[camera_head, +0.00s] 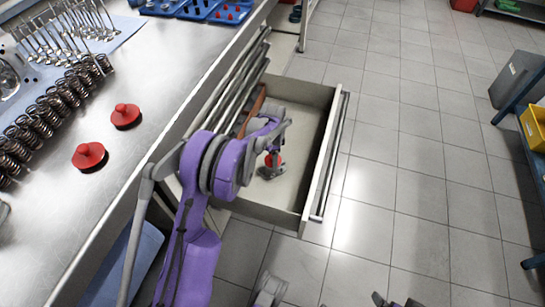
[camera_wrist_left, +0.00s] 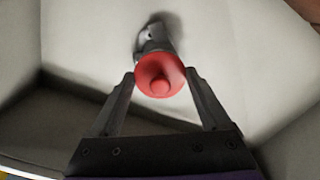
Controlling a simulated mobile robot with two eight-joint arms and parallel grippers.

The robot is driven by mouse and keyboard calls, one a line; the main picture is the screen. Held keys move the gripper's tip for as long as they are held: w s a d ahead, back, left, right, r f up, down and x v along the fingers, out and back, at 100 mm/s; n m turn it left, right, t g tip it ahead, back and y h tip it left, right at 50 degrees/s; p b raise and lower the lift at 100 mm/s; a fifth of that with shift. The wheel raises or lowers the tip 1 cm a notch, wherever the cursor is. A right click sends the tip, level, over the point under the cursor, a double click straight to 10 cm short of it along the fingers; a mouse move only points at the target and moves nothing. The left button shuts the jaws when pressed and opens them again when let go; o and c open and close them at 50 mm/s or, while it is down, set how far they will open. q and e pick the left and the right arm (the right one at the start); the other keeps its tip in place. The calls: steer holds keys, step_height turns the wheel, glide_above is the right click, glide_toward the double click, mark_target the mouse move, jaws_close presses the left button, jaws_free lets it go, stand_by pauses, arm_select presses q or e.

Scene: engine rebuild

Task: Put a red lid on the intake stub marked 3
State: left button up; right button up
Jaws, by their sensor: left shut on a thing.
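My left gripper (camera_wrist_left: 160,82) reaches down into the open drawer (camera_head: 330,150). It is shut on a red lid (camera_wrist_left: 160,75), whose round knob faces the wrist camera; the lid also shows in the head view (camera_head: 273,160). A small grey object (camera_wrist_left: 153,38) shows just behind the lid; I cannot tell whether they touch. Two more red lids lie on the metal bench, one nearer (camera_head: 89,155) and one farther (camera_head: 125,115). No intake stub with a number is in view. Dark tips at the bottom edge of the head view may be my right gripper (camera_head: 395,301), mostly cut off.
Coil springs (camera_head: 55,100) and valves (camera_head: 70,25) crowd the bench's left side. Blue trays (camera_head: 215,10) stand at its far end. A brown strip (camera_head: 252,110) lies along the drawer's left side. Tiled floor to the right is clear up to a grey bin (camera_head: 518,78).

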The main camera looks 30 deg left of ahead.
arm_select(q)
steer(key=shift+f, duration=0.2)
stand_by(0.4)
steer(key=o, duration=1.1)
steer(key=shift+o, duration=0.2)
steer(key=shift+r, duration=0.1)
steer(key=shift+r+p, duration=1.9)
steer(key=shift+r, duration=1.8)
